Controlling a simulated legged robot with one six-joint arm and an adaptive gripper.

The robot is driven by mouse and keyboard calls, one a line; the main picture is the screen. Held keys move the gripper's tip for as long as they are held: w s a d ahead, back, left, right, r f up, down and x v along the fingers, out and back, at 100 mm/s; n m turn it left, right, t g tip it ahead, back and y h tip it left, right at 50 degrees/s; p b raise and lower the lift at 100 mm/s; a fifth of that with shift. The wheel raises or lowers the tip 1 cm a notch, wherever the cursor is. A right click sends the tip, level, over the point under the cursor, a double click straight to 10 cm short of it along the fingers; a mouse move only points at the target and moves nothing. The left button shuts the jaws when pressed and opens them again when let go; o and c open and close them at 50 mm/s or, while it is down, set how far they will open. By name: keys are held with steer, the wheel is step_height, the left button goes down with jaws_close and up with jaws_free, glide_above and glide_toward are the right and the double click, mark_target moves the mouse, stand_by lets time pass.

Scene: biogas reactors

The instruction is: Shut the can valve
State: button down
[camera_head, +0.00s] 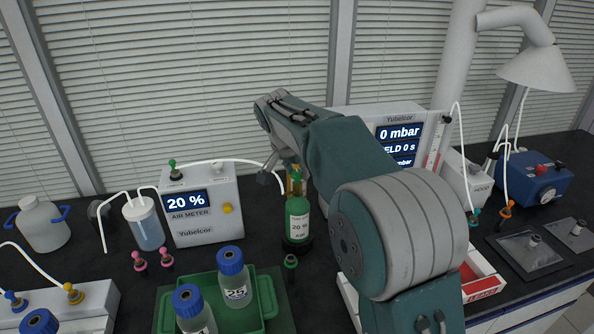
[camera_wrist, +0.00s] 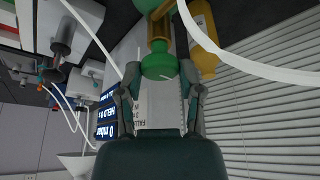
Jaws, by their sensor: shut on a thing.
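The green can (camera_head: 298,222), labelled 20 % Air, stands upright on the dark bench, left of my arm. Its green valve knob (camera_head: 296,174) shows at its top, partly hidden by my arm. In the wrist view the round green knob (camera_wrist: 160,67) sits on a brass stem (camera_wrist: 158,35). My gripper (camera_wrist: 159,76) has one finger on each side of the knob and is shut on it. The exact contact of the fingertips is hard to see. In the head view my arm hides most of the gripper.
An air meter (camera_head: 200,205) reading 20 % stands to the left, with white tubing running behind the can. A green tray (camera_head: 268,300) with blue-capped bottles is in front. A box reading 0 mbar (camera_head: 398,118) stands behind my arm. A yellow bottle (camera_wrist: 203,42) is close beside the knob.

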steer(key=shift+s+a+f, duration=0.1)
steer(key=shift+f, duration=0.15)
steer(key=shift+c, duration=1.3)
jaws_free()
steer(key=shift+a+r, duration=0.1)
steer(key=shift+a, duration=0.05)
steer(key=shift+r, duration=0.15)
steer(key=shift+r, duration=0.4)
steer(key=v, duration=1.1)
steer(key=shift+a, duration=0.1)
